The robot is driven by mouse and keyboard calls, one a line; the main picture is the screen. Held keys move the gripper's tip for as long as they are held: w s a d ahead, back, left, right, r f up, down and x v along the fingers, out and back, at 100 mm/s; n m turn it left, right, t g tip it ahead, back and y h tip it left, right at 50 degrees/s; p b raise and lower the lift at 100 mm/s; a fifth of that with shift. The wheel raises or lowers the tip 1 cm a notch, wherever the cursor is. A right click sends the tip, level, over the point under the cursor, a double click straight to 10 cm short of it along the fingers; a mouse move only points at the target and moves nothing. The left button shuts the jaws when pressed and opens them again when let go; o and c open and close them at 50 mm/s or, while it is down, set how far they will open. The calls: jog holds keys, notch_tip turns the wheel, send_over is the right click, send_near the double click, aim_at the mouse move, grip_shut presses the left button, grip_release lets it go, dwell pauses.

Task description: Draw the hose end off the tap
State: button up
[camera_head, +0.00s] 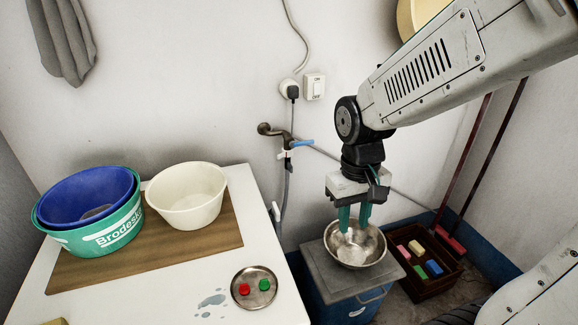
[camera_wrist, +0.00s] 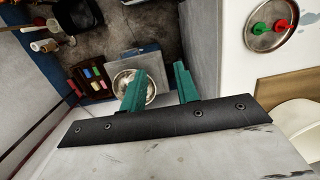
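The tap (camera_head: 268,130) sticks out of the back wall below the socket and has a blue lever (camera_head: 301,143). A grey hose (camera_head: 287,180) hangs below it along the wall, behind the table edge. Its upper end (camera_head: 285,155), with a pale fitting, appears to be on the tap's outlet. My gripper (camera_head: 354,220) points down to the right of the tap, apart from it and lower. Its two teal fingers are spread with nothing between them, as the wrist view (camera_wrist: 160,75) also shows. The tap and hose do not show in the wrist view.
A metal bowl (camera_head: 378,247) on a grey-lidded blue box (camera_head: 317,270) lies below my gripper. A brown crate (camera_head: 410,288) of coloured blocks stands to its right. The white table (camera_head: 190,300) at left bears basins and a small dish (camera_head: 254,301). A socket (camera_head: 314,87) sits above.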

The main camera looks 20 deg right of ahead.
jog(key=w+f+t, duration=0.5)
jog(key=w+f, duration=1.4)
jog(key=t, duration=1.4)
send_near(289, 165)
jog(key=w, duration=0.1)
jog(key=w+f, duration=0.1)
jog(key=w, duration=0.1)
jog(key=shift+w+d+f, duration=0.25)
jog(key=shift+f, duration=0.1)
jog(key=shift+w+r, duration=0.2)
jog(key=shift+r, duration=0.05)
jog(key=w, duration=0.7)
jog(key=shift+w, duration=0.2)
